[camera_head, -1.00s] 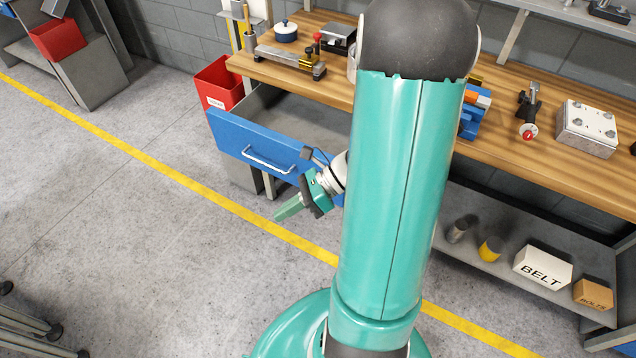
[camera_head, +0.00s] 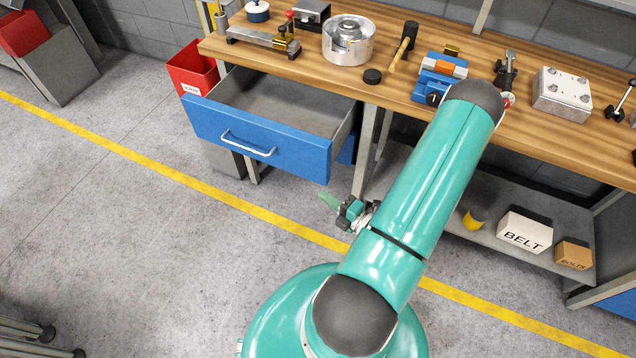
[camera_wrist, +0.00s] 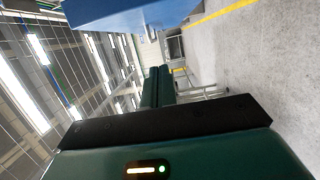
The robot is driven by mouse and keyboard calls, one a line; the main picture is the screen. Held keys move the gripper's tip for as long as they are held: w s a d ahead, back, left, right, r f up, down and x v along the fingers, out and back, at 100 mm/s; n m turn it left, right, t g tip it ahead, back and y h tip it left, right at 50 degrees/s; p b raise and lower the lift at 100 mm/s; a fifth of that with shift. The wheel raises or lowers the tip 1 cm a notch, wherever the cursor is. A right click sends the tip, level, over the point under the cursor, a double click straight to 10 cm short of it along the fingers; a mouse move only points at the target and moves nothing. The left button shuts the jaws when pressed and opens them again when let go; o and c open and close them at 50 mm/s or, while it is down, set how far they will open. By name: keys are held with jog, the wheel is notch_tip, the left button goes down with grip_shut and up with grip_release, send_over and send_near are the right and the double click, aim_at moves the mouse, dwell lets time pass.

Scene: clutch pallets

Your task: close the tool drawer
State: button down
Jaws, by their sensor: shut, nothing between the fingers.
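The tool drawer (camera_head: 262,140) has a blue front with a pale bar handle and is pulled well out from under the wooden workbench (camera_head: 390,92). Its grey inside looks empty from here. My gripper (camera_head: 328,200) is to the right of the drawer front and lower in the head view, apart from it, with its fingers pointing left. In the wrist view the two green fingers of my gripper (camera_wrist: 158,85) lie together with nothing between them. A blue surface, probably the drawer front (camera_wrist: 110,12), fills the top of the wrist view.
A red bin (camera_head: 192,72) stands left of the drawer. The benchtop bears a metal housing (camera_head: 348,40), a hammer (camera_head: 404,46) and a blue vise (camera_head: 438,76). A BELT box (camera_head: 524,232) sits on the lower shelf. The floor before the drawer is clear.

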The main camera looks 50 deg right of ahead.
aim_at(309, 171)
jog(key=shift+w+d, duration=0.45)
jog(key=shift+w, duration=1.3)
jog(key=shift+w+d, duration=0.5)
jog(key=shift+w, duration=1.25)
jog(key=shift+w+d, duration=0.45)
jog(key=shift+w, duration=1.3)
jog(key=shift+d, duration=0.1)
